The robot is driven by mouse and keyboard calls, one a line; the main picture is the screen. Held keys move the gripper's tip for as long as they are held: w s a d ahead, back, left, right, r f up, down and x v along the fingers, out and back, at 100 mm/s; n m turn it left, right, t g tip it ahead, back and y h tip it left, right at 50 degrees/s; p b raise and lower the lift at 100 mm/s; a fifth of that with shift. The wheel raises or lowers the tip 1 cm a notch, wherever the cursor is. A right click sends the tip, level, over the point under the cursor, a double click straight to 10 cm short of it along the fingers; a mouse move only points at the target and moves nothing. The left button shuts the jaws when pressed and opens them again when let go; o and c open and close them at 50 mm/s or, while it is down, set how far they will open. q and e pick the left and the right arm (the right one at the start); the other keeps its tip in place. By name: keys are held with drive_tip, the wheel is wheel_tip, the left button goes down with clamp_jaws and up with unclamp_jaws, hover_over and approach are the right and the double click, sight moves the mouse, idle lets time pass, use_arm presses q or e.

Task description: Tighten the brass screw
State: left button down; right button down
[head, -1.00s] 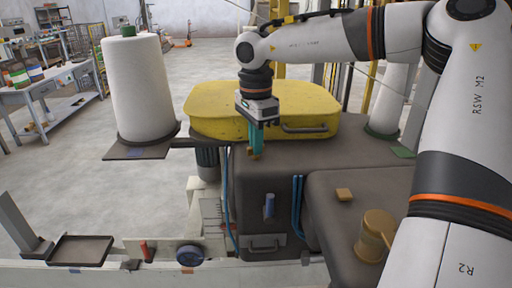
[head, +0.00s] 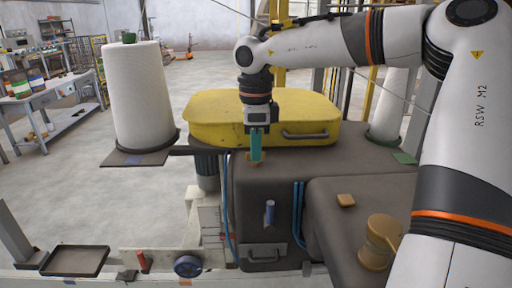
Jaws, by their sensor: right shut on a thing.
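My right gripper (head: 257,147) points straight down over the dark grey machine housing, in front of the yellow lid. Its teal fingers are shut on a small brass-coloured piece, which I take to be the brass screw (head: 253,158). Only a little of the screw shows below the fingertips, at the top of the housing. The fingers hide the rest, so I cannot tell how deep it sits. My left gripper is not in view.
The yellow lid (head: 220,118) with a dark handle lies just behind the gripper. A large white thread cone (head: 138,95) stands at left on a plate.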

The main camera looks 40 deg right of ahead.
drive_tip(key=shift+r, duration=0.1)
drive_tip(key=c, duration=1.5)
unclamp_jaws()
drive_tip(key=shift+c, duration=0.2)
wheel_tip(320, 180, up, 12)
drive_tip(key=shift+a, duration=0.1)
